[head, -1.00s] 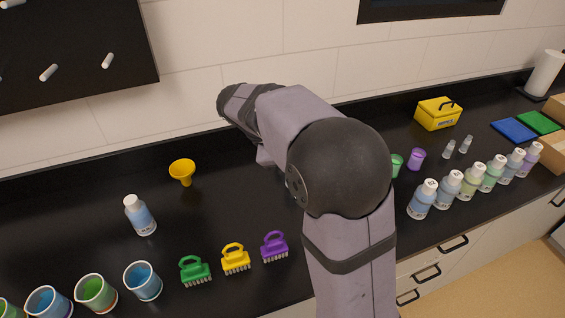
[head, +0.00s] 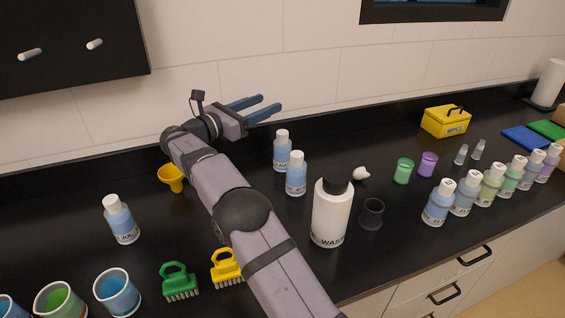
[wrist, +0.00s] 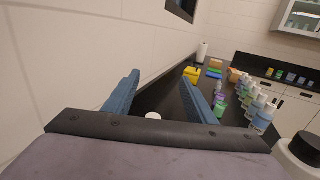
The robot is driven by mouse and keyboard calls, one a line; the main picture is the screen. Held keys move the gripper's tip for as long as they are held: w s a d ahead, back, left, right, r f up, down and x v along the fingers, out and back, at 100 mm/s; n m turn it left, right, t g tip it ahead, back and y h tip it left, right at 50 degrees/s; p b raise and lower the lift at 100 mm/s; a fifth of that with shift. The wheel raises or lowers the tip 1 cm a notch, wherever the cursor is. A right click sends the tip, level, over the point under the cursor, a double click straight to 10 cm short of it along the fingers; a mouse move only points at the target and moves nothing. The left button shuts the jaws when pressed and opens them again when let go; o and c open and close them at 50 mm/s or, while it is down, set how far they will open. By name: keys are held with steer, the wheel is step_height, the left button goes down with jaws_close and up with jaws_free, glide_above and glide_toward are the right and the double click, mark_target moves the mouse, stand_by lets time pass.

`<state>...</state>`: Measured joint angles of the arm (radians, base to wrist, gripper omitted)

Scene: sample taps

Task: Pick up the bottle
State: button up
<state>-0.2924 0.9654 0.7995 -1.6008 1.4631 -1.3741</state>
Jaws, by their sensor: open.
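Several bottles are in the head view, and I cannot tell which one is meant. Two blue bottles with white caps (head: 282,156) (head: 296,178) stand close together mid-counter. A larger white wash bottle with a dark top (head: 330,218) stands in front of them. Another blue bottle (head: 122,222) stands at the left. A row of capped bottles (head: 465,200) is at the right. My gripper (head: 270,103) is open and empty, raised near the wall above and behind the two blue bottles. In the wrist view its blue fingers (wrist: 160,78) are apart, with a white cap (wrist: 153,115) low between them.
A yellow funnel (head: 172,177) is beside my arm. Green (head: 180,281) and yellow (head: 227,267) brushes and several beakers (head: 117,290) line the front left.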

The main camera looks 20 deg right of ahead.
glide_toward(278, 135)
steer(key=x, duration=0.4)
steer(key=shift+w+d, duration=0.15)
steer(key=shift+d, duration=0.1)
steer(key=shift+w+d+r+p, duration=0.1)
steer(key=shift+w+d+p, duration=0.2)
steer(key=shift+d, duration=0.3)
steer(key=shift+w+d, duration=0.15)
steer(key=shift+d, duration=0.25)
steer(key=shift+p+x, duration=1.3)
steer(key=shift+x, duration=0.9)
steer(key=shift+w+d, duration=0.1)
steer(key=shift+d, duration=0.25)
jaws_close()
